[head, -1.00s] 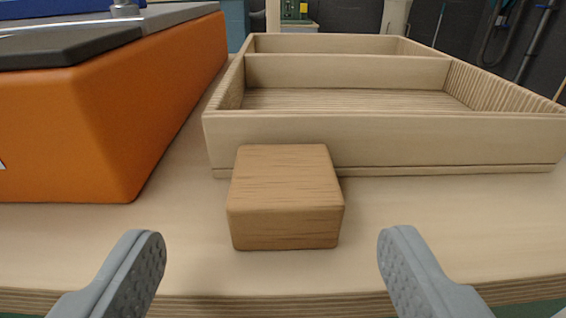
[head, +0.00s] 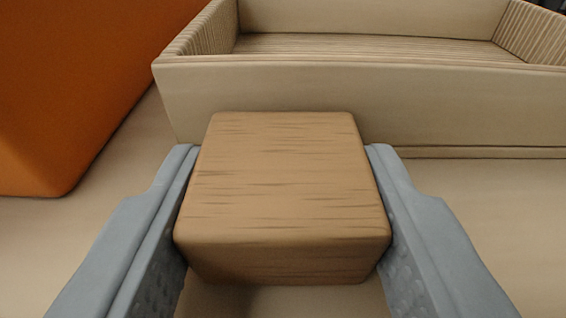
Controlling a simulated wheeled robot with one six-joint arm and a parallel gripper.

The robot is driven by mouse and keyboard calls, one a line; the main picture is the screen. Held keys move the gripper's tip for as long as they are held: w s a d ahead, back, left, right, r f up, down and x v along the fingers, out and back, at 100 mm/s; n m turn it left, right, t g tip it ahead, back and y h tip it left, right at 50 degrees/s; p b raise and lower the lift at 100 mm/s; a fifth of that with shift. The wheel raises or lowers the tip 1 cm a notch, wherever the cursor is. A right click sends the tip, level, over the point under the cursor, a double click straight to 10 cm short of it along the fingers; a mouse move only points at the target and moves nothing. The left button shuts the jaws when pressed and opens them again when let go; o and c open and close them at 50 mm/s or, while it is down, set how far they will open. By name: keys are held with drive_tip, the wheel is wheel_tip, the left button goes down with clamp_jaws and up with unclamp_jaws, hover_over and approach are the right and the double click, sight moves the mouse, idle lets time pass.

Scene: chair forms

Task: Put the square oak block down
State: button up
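The square oak block (head: 285,180) sits in the middle of the view, between the two grey fingers of my gripper (head: 282,165). One finger lies along its left side and one along its right side, with no gap visible at either. My gripper appears shut on the block. The block looks level, with its grained top facing me. It stands in front of the tray's front wall and hides part of it. Its underside is hidden, so I cannot tell for sure whether it touches the table.
A pale wooden tray (head: 400,105) with ribbed inner sides stands just behind the block. A large orange case (head: 70,90) stands at the left. The pale wooden tabletop (head: 520,220) is bare at the right.

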drive_tip(key=shift+c, duration=1.4)
drive_tip(key=shift+r, duration=0.1)
